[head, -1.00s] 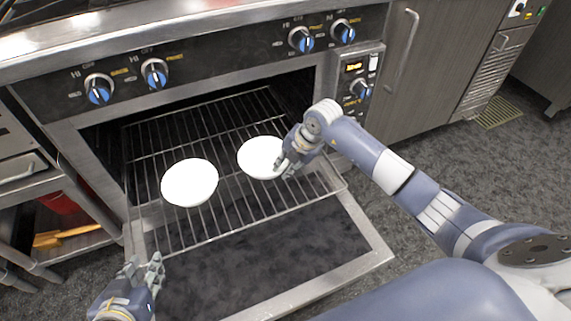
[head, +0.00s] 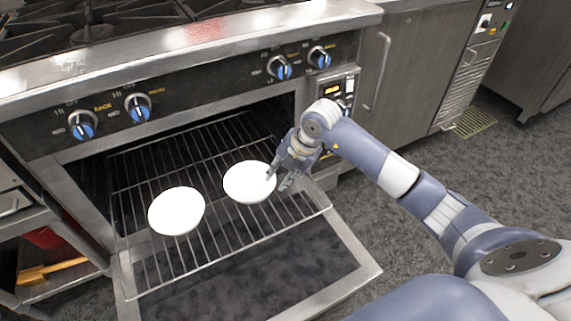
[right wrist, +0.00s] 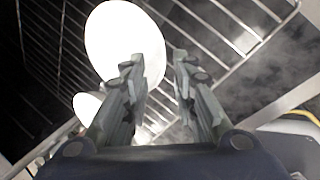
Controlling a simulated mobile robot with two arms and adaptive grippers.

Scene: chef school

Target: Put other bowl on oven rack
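Two white bowls rest on the pulled-out oven rack (head: 205,240). The left bowl (head: 176,211) sits nearer the front left of the rack. The right bowl (head: 248,182) sits further back, apart from it. My right gripper (head: 279,180) is at the right bowl's right rim, its fingers spread. In the right wrist view the fingers (right wrist: 160,62) are apart with nothing held between them. The right bowl (right wrist: 122,38) lies beyond and behind the left finger there, and part of the left bowl (right wrist: 87,106) shows lower left. I cannot tell whether a finger touches the rim. My left gripper is out of view.
The oven door (head: 250,276) is folded down below the rack. The control panel with blue knobs (head: 138,107) and the stove top (head: 100,30) are above. A red container (head: 45,237) is on a shelf at left. Open floor lies to the right.

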